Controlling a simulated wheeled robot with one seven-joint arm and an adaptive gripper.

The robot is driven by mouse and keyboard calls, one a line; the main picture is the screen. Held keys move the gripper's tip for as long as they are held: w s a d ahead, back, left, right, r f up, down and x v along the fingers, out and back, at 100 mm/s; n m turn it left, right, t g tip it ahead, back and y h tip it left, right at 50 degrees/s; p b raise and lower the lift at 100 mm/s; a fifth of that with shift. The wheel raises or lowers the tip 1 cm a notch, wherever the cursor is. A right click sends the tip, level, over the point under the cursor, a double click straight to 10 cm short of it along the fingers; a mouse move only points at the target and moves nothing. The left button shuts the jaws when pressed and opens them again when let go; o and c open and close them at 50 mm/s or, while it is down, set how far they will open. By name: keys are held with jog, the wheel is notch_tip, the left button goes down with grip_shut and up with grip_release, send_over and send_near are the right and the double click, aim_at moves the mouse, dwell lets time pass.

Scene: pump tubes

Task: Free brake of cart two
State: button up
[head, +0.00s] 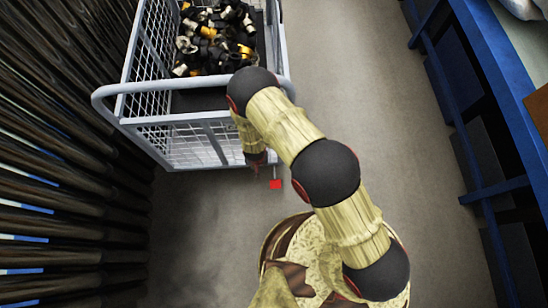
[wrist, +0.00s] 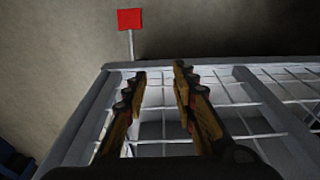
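The cart (head: 190,84) is a grey wire-mesh cage with a tubular handle, at the upper left of the head view. Its frame also fills much of the wrist view (wrist: 220,75). A small red brake tab (head: 276,184) sits low at the cart's near right corner. In the wrist view the red tab (wrist: 130,18) stands on a thin pale rod, beyond my fingertips and slightly left. My gripper (head: 257,167) is just left of the tab in the head view, partly hidden by my arm. In the wrist view my gripper (wrist: 160,72) is open, with nothing between its fingers.
Black and yellow fittings (head: 214,38) are heaped in the cart. Long dark tubes (head: 60,160) are stacked along the left side. A blue rack or bench (head: 490,70) stands along the right. Grey floor (head: 370,90) is clear between the cart and the blue rack.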

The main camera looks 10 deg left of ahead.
jog(key=d+f+t, duration=0.1)
jog(key=d+f, duration=0.1)
jog(key=f, duration=0.2)
jog(key=d+f+t+h, duration=0.1)
jog(key=d+f, duration=0.1)
jog(key=f, duration=0.3)
jog(key=s+d+f+t, duration=0.1)
jog(key=d+f, duration=0.1)
jog(key=f, duration=0.2)
jog(key=shift+f+b, duration=0.15)
jog(key=shift+b, duration=0.2)
jog(key=b+x, duration=0.3)
jog(key=x, duration=0.4)
jog(key=shift+w+d+f, duration=0.1)
jog(key=shift+w, duration=0.05)
grip_shut()
